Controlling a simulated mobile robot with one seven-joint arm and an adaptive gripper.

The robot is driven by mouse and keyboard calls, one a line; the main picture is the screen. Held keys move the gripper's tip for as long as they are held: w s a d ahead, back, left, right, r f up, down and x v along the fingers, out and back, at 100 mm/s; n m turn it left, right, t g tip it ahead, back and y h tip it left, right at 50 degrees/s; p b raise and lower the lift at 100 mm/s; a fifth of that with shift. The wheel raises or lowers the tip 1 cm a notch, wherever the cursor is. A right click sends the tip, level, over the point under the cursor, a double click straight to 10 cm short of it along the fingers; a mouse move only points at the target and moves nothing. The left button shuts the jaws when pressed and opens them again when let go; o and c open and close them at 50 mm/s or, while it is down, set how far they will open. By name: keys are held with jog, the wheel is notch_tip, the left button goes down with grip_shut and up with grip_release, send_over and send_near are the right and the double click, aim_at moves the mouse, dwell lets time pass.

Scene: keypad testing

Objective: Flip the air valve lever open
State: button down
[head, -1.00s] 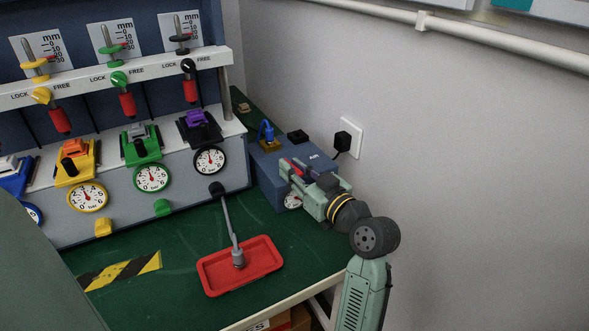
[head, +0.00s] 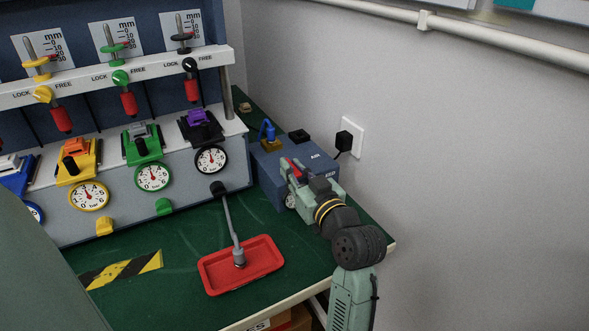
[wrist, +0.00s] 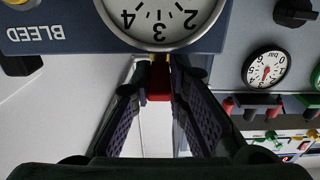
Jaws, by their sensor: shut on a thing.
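A red lever (wrist: 159,85) sits between my gripper's (wrist: 162,70) two dark finger pads in the wrist view, just below a white gauge (wrist: 160,18). The fingers close on it near their tips. In the head view the lever (head: 296,167) is a small red piece at the front of the blue box (head: 268,177), with my gripper (head: 287,168) around it. My arm reaches it from the lower right.
A blue valve handle (head: 268,130) and a black plug (head: 344,140) stand near the box. A panel with coloured levers and gauges (head: 211,160) is to the left. A red tray (head: 262,283) with a rod in it lies on the green table, close in front.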

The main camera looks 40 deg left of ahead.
aim_at(299, 176)
jog(key=c, duration=1.6)
grip_release()
jog(key=shift+o, duration=0.2)
jog(key=v, duration=0.7)
jog(key=shift+s+d, duration=0.15)
jog(key=shift+d, duration=0.1)
